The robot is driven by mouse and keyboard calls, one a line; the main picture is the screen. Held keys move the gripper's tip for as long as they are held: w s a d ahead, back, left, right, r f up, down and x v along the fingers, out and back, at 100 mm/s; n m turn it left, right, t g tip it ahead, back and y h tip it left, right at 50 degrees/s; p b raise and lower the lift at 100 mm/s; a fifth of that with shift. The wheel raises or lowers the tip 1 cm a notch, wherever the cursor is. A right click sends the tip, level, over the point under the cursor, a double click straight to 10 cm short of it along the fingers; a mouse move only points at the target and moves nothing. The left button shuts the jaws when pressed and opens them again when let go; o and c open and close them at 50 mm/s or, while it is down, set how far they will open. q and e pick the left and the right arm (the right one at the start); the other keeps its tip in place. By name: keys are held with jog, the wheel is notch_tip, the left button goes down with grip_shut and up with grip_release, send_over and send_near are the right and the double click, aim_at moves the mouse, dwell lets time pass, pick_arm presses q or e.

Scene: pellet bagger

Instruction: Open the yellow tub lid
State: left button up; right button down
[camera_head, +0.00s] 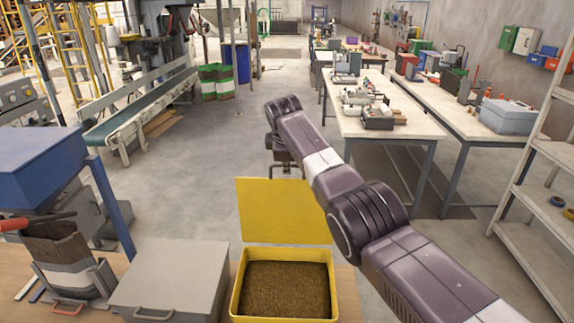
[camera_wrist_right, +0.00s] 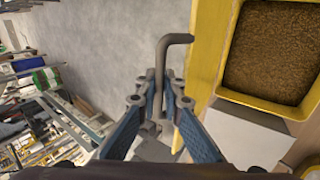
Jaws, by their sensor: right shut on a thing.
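The yellow tub (camera_head: 238,290) stands on the bench at the bottom of the head view, full of brown pellets (camera_head: 286,288). Its yellow lid (camera_head: 284,211) is raised and stands up at the tub's far side. The tub also shows at the right of the wrist view (camera_wrist_right: 262,97), with the lid edge-on (camera_wrist_right: 207,45). My right gripper (camera_head: 286,172) is behind the lid's top edge, its tips partly hidden. In the wrist view the fingers (camera_wrist_right: 160,92) are shut on a grey bent handle (camera_wrist_right: 172,40) beside the lid. My left gripper is out of view.
A grey lidded box (camera_head: 168,275) stands left of the tub, beside an open bag (camera_head: 68,262) under a blue machine part (camera_head: 40,165). Work tables (camera_head: 385,125) and a shelf rack (camera_head: 545,220) are at the right. The floor (camera_head: 200,150) beyond the bench is clear.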

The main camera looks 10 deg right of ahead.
jog(key=c, duration=2.1)
grip_release()
jog(key=shift+f, duration=0.35)
jog(key=shift+w, duration=0.1)
jog(key=shift+r, duration=0.2)
jog(key=v, duration=1.2)
jog(key=shift+d, duration=0.1)
jog(key=shift+f, duration=0.1)
